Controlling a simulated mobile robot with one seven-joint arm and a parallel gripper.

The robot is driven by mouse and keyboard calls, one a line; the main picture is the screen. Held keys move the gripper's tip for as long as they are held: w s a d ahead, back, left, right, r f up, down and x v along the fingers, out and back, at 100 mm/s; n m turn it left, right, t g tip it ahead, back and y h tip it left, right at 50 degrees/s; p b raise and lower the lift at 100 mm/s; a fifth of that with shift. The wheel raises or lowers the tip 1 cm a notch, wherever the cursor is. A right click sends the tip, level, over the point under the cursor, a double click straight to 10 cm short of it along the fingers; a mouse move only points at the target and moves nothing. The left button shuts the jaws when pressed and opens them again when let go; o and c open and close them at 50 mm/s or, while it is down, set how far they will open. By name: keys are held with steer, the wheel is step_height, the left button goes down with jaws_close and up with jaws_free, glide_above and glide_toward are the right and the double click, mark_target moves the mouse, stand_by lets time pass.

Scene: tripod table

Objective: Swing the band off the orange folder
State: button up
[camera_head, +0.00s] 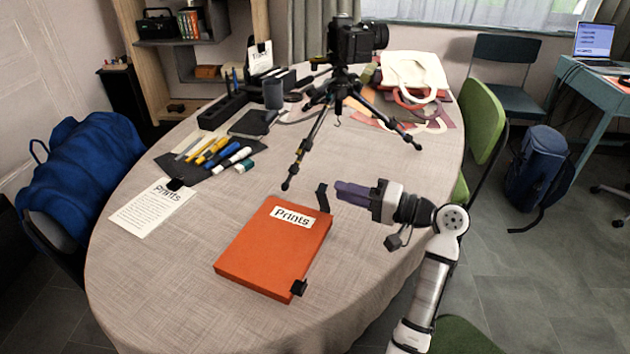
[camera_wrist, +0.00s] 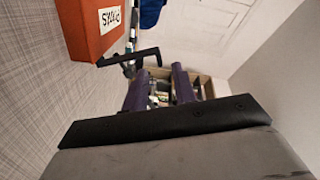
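The orange folder (camera_head: 262,255) lies flat on the table, with a white "Prints" label on top. A black band (camera_head: 322,197) stands up at its far right corner, and a black block (camera_head: 299,287) sits at its near right corner. My gripper (camera_head: 338,190), with purple fingers, is just right of the band. In the wrist view the folder (camera_wrist: 84,38) is at upper left and the bent black band (camera_wrist: 130,57) reaches from it toward my open fingers (camera_wrist: 160,70). The band's end shows between the fingertips in the picture; I cannot tell whether they touch. Nothing is visibly held.
A camera tripod (camera_head: 340,85) stands behind the folder, one leg foot close to it. A dark mat (camera_head: 175,165) with pens and a "Prints" sheet (camera_head: 140,218) lie left. A white bag (camera_head: 412,72) is at the back right.

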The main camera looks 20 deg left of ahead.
steer(key=a, duration=0.5)
steer(key=w+a+p, duration=0.1)
steer(key=a, duration=0.1)
steer(key=shift+a, duration=0.35)
steer(key=shift+c, duration=0.5)
jaws_close()
